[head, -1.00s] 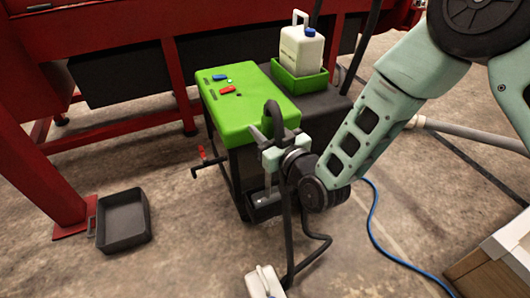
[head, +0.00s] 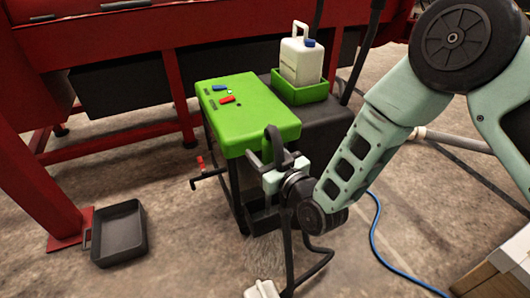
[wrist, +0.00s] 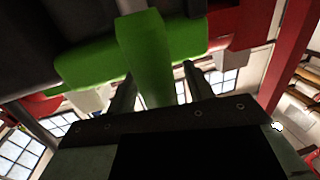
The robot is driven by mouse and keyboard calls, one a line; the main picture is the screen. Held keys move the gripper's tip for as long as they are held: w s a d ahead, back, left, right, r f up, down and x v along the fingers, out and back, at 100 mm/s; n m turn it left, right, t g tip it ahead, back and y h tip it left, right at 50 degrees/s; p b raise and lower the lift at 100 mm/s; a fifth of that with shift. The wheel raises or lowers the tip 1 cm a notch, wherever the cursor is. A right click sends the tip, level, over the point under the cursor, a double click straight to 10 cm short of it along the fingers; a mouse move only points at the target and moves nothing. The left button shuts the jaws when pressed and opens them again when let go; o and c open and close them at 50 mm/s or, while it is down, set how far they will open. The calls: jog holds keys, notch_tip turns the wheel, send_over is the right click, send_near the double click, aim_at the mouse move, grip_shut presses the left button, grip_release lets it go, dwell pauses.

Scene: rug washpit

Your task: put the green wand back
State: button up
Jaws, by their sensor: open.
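In the wrist view a bright green bar with a grey end, which looks like the green wand (wrist: 146,62), stands between the two dark fingers of my gripper (wrist: 158,88). The fingers are apart, with gaps on both sides of the bar. In the head view my gripper (head: 266,160) is at the front right corner of the machine's green lid (head: 245,120). The wand's green part cannot be told apart there. A dark tube or hose (head: 288,255) hangs below my gripper to a pale foot (head: 263,290) on the floor.
A white jug (head: 301,62) stands in a green tray (head: 300,93) behind the lid. A black pan (head: 120,235) lies at the left, near a red frame (head: 35,170). A blue hose (head: 375,225) and a pale box (head: 495,275) are at the right.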

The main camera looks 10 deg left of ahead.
jog(key=shift+s+d+r, duration=0.1)
jog(key=shift+r, duration=0.05)
jog(key=p+v, duration=0.3)
jog(key=v, duration=0.8)
jog(key=shift+s+d, duration=0.2)
jog(key=shift+d, duration=0.05)
jog(key=shift+r, duration=0.1)
